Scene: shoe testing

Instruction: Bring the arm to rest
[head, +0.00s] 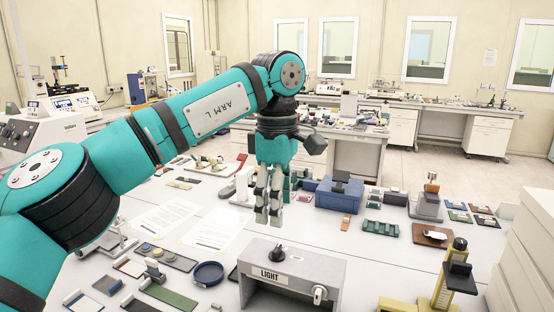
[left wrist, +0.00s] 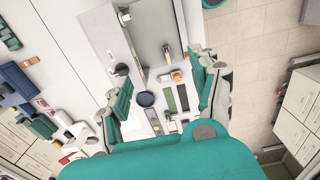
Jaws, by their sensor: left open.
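My left arm, marked ARM L, reaches in from the left across the head view. My left gripper (head: 268,217) hangs from it with its fingers pointing down above the table (head: 225,265), behind the grey box labelled LIGHT (head: 315,265). In the left wrist view the two fingers of the left gripper (left wrist: 160,90) stand wide apart with nothing held between them. My right gripper does not show in either view.
A blue box (head: 338,196) stands right of the gripper, and a yellow stand (head: 440,285) at front right. A dark blue round dish (head: 208,273), paper sheets (head: 212,235) and several small samples lie on the table. White drawers (head: 530,255) flank the right side.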

